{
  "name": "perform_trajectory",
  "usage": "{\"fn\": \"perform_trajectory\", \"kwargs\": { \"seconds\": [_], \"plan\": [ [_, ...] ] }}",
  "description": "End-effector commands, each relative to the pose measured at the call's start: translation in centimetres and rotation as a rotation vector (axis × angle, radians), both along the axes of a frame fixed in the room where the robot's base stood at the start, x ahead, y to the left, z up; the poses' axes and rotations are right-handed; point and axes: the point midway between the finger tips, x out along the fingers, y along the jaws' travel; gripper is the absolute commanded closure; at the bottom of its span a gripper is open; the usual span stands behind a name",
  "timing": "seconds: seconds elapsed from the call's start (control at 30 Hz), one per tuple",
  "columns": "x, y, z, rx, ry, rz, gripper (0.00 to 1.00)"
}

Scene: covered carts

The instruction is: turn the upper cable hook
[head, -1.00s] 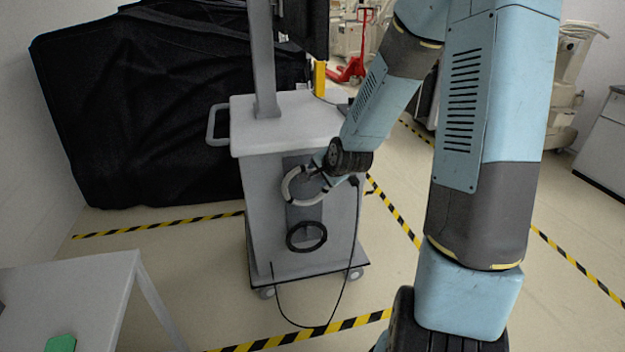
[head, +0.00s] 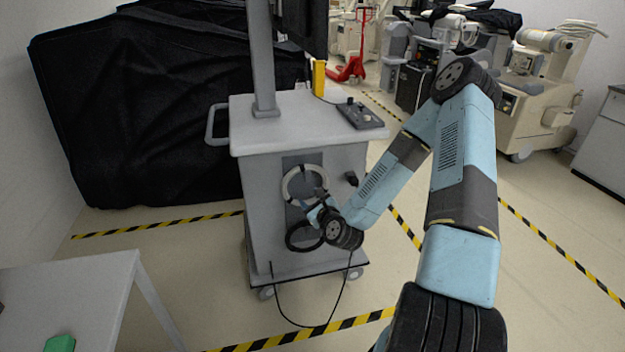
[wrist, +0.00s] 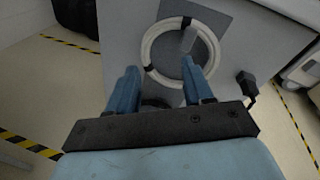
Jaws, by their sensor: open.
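The grey cart (head: 262,190) carries a white cable coil (head: 289,186) on a dark panel, with a black cable coil (head: 290,243) below it. In the wrist view the white coil (wrist: 147,52) fills the top centre. A grey piece that looks like the upper cable hook (wrist: 188,40) lies across its upper right part. My gripper (head: 311,206) is open and empty, below the middle of the white coil and in front of the panel. In the wrist view its fingers (wrist: 160,80) stand apart just below the coil. The lower hook is largely hidden behind my gripper.
A black plug (head: 351,178) sits on the cart's front right, and its cable (head: 342,294) loops to the floor. A control box (head: 360,114) lies on the cart top. A white table (head: 90,285) stands at the lower left. Striped floor between them is clear.

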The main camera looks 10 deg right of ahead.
Motion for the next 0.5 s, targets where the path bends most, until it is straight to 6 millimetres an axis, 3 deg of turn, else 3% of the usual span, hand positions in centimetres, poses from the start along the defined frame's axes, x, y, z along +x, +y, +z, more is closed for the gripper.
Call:
{"fn": "perform_trajectory", "kwargs": {
  "seconds": [0.2, 0.5],
  "plan": [
    [-0.6, -1.5, -0.8, 0.296, -0.059, -0.146, 0.49],
    [-0.6, -2.4, -0.9, 0.441, -0.101, -0.219, 0.49]
  ]
}}
